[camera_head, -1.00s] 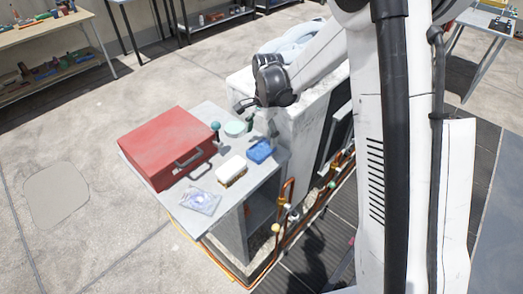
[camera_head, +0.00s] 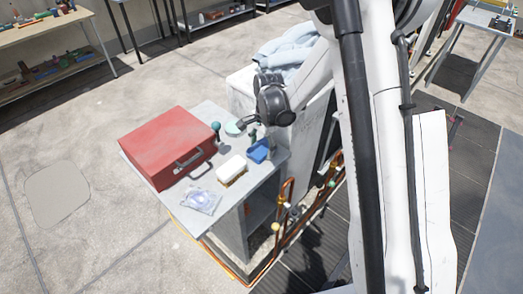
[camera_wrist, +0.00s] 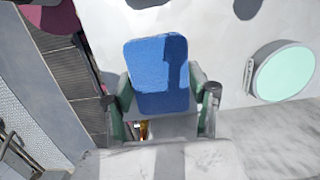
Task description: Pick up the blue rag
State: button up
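The blue rag (camera_head: 259,151), a thick rectangular pad, lies near the right edge of the grey tabletop (camera_head: 236,194) in the head view. In the wrist view the rag (camera_wrist: 158,72) is straight ahead with a shadow across its right part. My gripper (camera_head: 251,130) is just above and behind the rag in the head view. In the wrist view the two fingers of my gripper (camera_wrist: 161,103) are spread apart, one to each side of the rag's near end. I cannot tell whether they touch it.
A red toolbox (camera_head: 165,145) takes up the table's left side. A white-topped sponge or brush (camera_head: 232,168) and a clear bag (camera_head: 201,200) lie nearby. A pale green round tin (camera_head: 234,128) stands close to my gripper. Orange pipes (camera_head: 284,203) run beside the table.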

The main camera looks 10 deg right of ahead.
aim_at(260, 150)
jog(key=c, duration=0.4)
jog(key=shift+r, duration=0.1)
jog(key=shift+r, duration=0.8)
notch_tip(260, 150, up, 3)
jog(key=shift+s+a+f+b, duration=0.15)
jog(key=shift+b, duration=0.2)
jog(key=s+a+r, duration=0.2)
jog(key=a, duration=0.1)
jog(key=s+a+r, duration=0.2)
jog(key=a, duration=0.1)
jog(key=s+a+r+b, duration=0.1)
jog(key=s+a+r, duration=0.1)
jog(key=a, duration=0.1)
jog(key=shift+s+r, duration=0.3)
jog(key=shift+s, duration=0.1)
